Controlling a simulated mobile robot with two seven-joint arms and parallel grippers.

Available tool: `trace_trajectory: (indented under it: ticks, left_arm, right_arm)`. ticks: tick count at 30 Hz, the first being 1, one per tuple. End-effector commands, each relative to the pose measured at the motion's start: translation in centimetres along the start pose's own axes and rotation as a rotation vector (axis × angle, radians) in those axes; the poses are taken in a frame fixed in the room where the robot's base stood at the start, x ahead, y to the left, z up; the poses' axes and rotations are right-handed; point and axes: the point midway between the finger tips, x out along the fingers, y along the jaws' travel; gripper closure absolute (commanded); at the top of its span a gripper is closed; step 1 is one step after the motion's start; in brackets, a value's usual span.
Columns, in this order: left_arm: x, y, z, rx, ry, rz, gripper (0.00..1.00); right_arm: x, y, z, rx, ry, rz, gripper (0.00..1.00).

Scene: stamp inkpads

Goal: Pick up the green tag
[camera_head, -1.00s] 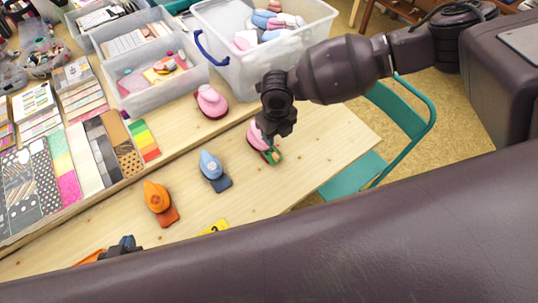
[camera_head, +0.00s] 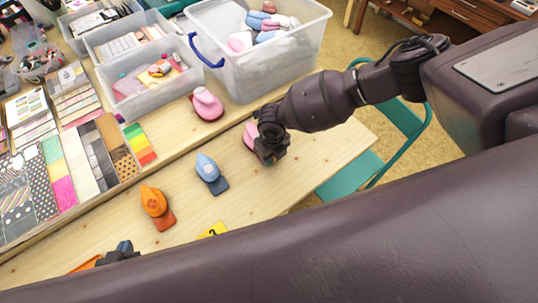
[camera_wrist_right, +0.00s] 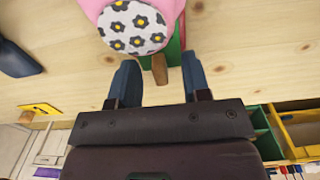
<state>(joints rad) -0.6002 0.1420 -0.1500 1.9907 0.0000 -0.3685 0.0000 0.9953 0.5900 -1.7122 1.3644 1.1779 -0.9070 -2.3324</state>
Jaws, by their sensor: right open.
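The green tag (camera_wrist_right: 174,50) lies on the wooden table beside the pink stamp (camera_wrist_right: 140,25), with a brown wooden peg (camera_wrist_right: 160,68) on its near end. My right gripper (camera_wrist_right: 160,80) is open, its blue fingers on either side of the peg and apart from it. In the head view my right gripper (camera_head: 268,155) is over the tag and hides most of it; part of the pink stamp (camera_head: 250,137) shows to its left. My left gripper (camera_head: 122,248) shows only in part at the lower left, largely behind my dark arm; its jaws are unclear.
A blue stamp (camera_head: 209,170) and an orange stamp (camera_head: 155,202) stand to the left on the table. A yellow tag (camera_head: 213,230) lies near my arm. A second pink stamp (camera_head: 206,103) and clear bins (camera_head: 235,75) are behind. A green chair (camera_head: 350,178) stands at right.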

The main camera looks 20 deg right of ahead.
Motion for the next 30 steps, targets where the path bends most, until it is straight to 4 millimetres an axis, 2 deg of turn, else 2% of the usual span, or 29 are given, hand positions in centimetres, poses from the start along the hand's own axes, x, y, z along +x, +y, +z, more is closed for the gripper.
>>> trace_trajectory:
  ticks: [7, 16, 30]
  left_arm:
    - [-0.01, -0.01, 0.04, 0.0, -0.001, 0.0, 1.0]
    - [-0.01, -0.02, 0.07, 0.001, -0.002, 0.0, 1.0]
    - [-0.3, -0.11, -0.15, 0.002, -0.003, -0.001, 1.0]
  right_arm:
    - [0.15, 0.01, 0.04, 0.0, -0.001, 0.0, 0.56]
    - [0.12, 0.0, 0.05, 0.0, -0.001, 0.0, 1.0]
    - [-0.08, 0.49, -0.33, 0.002, -0.001, 0.0, 1.0]
